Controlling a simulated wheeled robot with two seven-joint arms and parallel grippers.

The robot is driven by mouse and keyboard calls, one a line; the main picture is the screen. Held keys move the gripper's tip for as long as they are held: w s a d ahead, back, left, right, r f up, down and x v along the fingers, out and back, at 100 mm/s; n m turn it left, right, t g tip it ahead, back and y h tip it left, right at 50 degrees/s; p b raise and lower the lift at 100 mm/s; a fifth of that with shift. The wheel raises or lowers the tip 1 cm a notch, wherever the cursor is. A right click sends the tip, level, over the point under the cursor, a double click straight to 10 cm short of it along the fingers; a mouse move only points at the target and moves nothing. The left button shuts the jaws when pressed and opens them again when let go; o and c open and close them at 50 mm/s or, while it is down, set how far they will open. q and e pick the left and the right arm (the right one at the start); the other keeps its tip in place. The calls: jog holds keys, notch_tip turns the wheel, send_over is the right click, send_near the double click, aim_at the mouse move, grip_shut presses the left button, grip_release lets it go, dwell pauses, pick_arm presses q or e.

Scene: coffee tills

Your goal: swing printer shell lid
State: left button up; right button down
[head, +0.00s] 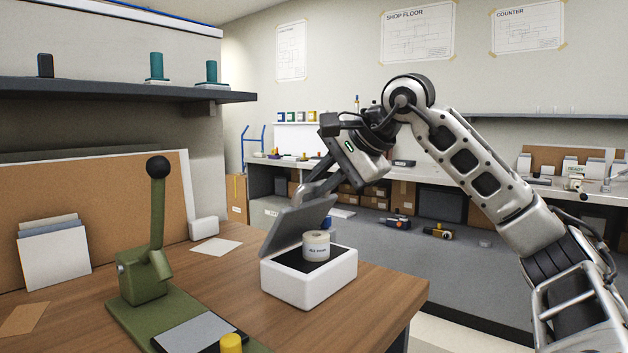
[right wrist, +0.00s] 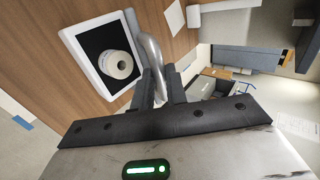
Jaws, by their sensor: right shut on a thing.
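The white printer shell (head: 318,289) stands on the wooden table with its dark inside showing. It also shows in the right wrist view (right wrist: 80,60). A white paper roll (head: 316,246) sits inside it, and it shows from above in the right wrist view (right wrist: 117,65). The grey lid (head: 297,224) is raised and tilted over the shell's back left side. In the right wrist view the lid (right wrist: 149,48) is seen nearly edge-on. My right gripper (head: 308,190) is shut on the lid's upper edge; its fingers (right wrist: 162,86) are on both sides of it. My left gripper is out of view.
A green lever press (head: 143,285) with a black knob stands left of the shell. A white card (head: 216,246) lies behind. A corkboard (head: 110,215) lines the back left. The table's right edge (head: 415,310) is near the shell. A long grey counter runs behind.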

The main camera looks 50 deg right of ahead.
jog(key=shift+s+f, duration=0.3)
jog(key=shift+f, duration=0.3)
jog(key=shift+r, duration=0.1)
jog(key=shift+s, duration=0.1)
jog(key=shift+s, duration=0.1)
jog(key=c, duration=1.8)
grip_release()
jog(key=shift+s+b, duration=0.1)
jog(key=shift+b, duration=0.2)
jog(key=o, duration=0.5)
